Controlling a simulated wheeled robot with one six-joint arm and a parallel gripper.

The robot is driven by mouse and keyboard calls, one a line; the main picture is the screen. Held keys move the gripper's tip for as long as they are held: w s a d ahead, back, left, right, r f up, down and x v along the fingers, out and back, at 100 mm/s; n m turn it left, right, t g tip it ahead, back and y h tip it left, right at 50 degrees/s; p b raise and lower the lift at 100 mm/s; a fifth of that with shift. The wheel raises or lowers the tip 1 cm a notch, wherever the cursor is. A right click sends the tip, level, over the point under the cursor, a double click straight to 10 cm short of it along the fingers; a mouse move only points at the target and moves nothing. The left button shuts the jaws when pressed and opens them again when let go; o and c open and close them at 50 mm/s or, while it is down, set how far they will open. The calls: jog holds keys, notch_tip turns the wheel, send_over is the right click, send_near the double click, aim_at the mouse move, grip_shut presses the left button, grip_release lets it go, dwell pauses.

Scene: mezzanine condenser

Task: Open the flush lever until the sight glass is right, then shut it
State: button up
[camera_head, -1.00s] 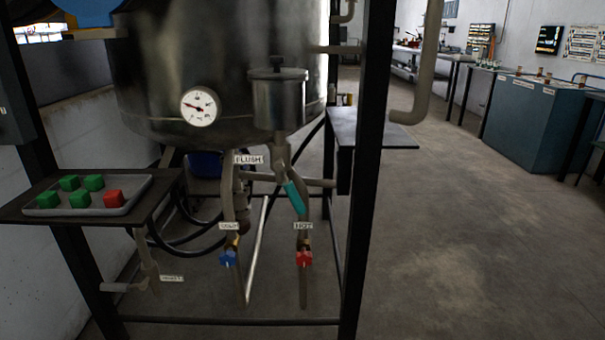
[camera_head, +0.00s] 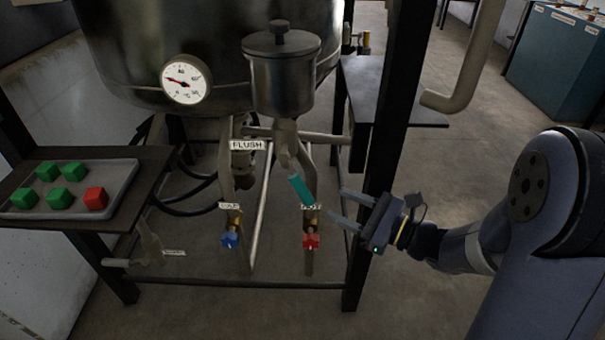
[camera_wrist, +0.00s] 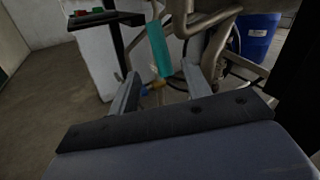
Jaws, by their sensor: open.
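The flush lever has a teal handle (camera_head: 300,190) that hangs down at a slant below the metal cup, near the FLUSH label (camera_head: 247,145). My gripper (camera_head: 340,206) is open and empty, just right of the handle and apart from it in the head view. In the wrist view the teal handle (camera_wrist: 158,48) stands beyond the two open fingers (camera_wrist: 162,88), between them in the picture. I cannot make out a sight glass. A round dial gauge (camera_head: 186,79) is on the tank.
A blue valve (camera_head: 229,240) and a red valve (camera_head: 311,241) sit below the handle. A dark frame post (camera_head: 386,150) stands close behind my gripper. A tray (camera_head: 122,188) with green and red cubes is at left. A blue barrel (camera_wrist: 258,35) shows in the wrist view.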

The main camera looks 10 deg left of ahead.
aim_at(306, 190)
jog(key=b+x, duration=0.1)
jog(key=x, duration=0.9)
jog(key=shift+a, duration=0.35)
jog(key=shift+c, duration=0.4)
grip_shut()
